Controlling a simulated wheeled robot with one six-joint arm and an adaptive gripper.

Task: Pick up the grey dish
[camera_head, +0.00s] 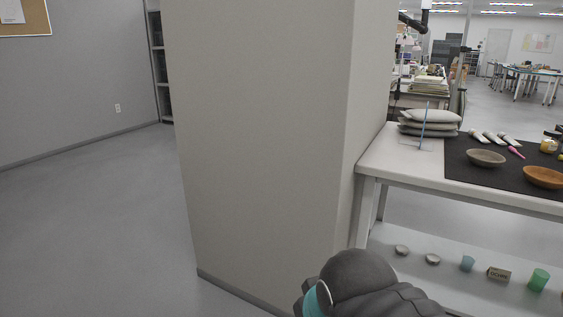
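The grey dish (486,157) is a shallow grey-brown bowl. It stands upright on the dark mat (459,170) on the white table (408,166) at the right. A similar but orange-brown dish (544,177) stands to its right and nearer. Part of my arm shows dark at the bottom middle, below and left of the table. My gripper is not in view.
A wide grey pillar (262,130) fills the middle, close to the table's left end. Grey cushions (430,121), white tubes (492,138) and a pink tool (516,152) lie on the table. Cups (538,279) stand on the lower shelf. Floor is clear at left.

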